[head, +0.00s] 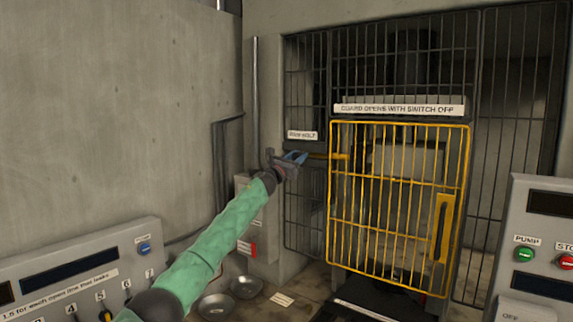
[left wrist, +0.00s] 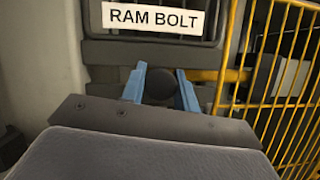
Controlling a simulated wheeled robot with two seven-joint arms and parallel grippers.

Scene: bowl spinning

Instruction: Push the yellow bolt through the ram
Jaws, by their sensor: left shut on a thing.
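The yellow bolt (head: 320,156) is a thin horizontal bar beside the "RAM BOLT" label (head: 302,135), reaching right to the yellow guard's upper left side. It also shows in the left wrist view (left wrist: 206,75), right of the fingers. My left gripper (head: 294,158) is at the bolt's left end. In the left wrist view its blue fingers (left wrist: 161,76) are shut on a dark round knob (left wrist: 158,88), which lies in line with the bolt. The ram behind the guard is dark and partly hidden by bars, so I cannot tell how deep the bolt sits. My right gripper is out of view.
The yellow barred guard (head: 398,206) stands closed under the sign "GUARD OPENS WITH SWITCH OFF" (head: 400,109). Dark fixed bars flank it. A pump panel (head: 540,250) is at the right, a numbered panel (head: 85,270) at the lower left. Bowls (head: 246,287) lie below my arm.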

